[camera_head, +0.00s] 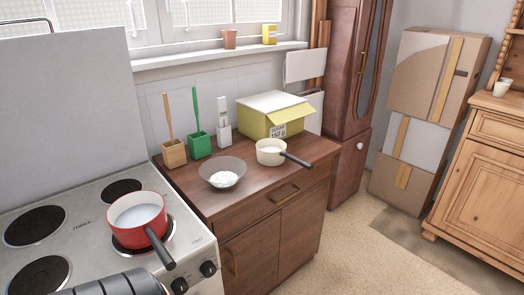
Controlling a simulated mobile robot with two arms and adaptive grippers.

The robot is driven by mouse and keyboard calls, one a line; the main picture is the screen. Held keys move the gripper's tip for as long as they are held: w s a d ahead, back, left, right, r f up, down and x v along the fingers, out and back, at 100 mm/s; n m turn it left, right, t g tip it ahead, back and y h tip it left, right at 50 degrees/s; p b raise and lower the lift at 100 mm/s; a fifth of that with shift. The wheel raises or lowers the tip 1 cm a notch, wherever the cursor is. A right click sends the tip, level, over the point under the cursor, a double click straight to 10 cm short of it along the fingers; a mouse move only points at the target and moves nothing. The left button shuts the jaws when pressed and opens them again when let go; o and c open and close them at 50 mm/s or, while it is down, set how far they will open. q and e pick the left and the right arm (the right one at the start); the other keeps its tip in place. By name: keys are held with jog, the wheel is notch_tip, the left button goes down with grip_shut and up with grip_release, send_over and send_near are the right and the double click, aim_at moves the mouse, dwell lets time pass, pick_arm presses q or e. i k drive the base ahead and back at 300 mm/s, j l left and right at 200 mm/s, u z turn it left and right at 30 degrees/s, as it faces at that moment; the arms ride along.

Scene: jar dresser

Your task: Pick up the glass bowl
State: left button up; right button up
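The glass bowl (210,170) is clear and wide-rimmed, with a small white heap in it. It stands upright on the brown wooden cabinet top (200,192), near the front edge. A dark ribbed part of my own arm shows at the bottom left, over the stove front. No fingertips of either gripper show, and nothing touches the bowl.
A cream saucepan (270,154) stands right of the bowl, its dark handle pointing right. Behind are a yellow box (254,121), a green holder (199,144) and a wooden holder (174,154). A red pot (137,218) sits on the white stove (86,219) at left.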

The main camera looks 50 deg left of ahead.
aim_at(224, 172)
jog(key=i+u, duration=0.25)
jog(key=i, duration=0.25)
jog(key=i+l+u, duration=0.1)
jog(key=i+u, duration=0.15)
jog(key=i, duration=0.3)
jog(key=i+l+u, duration=0.25)
jog(key=i, duration=0.25)
